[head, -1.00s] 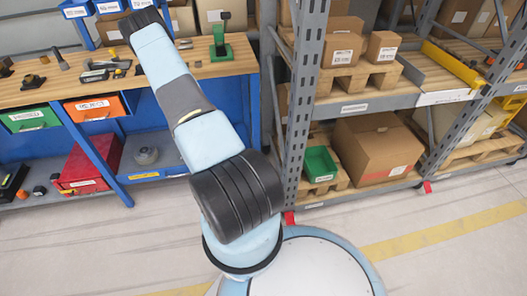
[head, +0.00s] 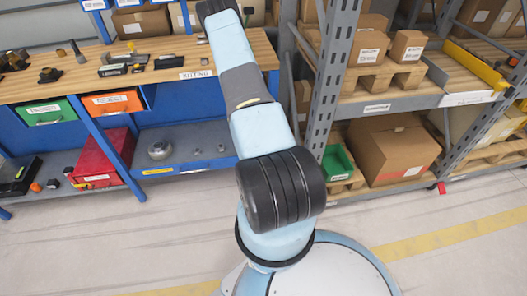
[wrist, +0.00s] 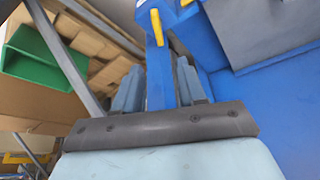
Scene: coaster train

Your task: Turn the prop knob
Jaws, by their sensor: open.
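No prop knob can be made out in the current frames. A green stand with a dark top, seen earlier at the right end of the workbench (head: 160,78), is hidden behind my arm. My gripper (wrist: 158,88) shows in the wrist view with its two pale blue fingers apart and nothing seen held. A blue post with a yellow strip (wrist: 157,25) shows between and beyond the fingers; I cannot tell how far away it is. In the head view my arm reaches up over the bench's right end, and its tip is cut off by the top edge.
A grey shelf rack with a cardboard box (head: 392,150) and a green bin (head: 337,163) stands right of my arm. The bench has a green drawer (head: 45,112), an orange drawer (head: 112,103) and loose tools. A red box (head: 103,160) sits below. The front floor is clear.

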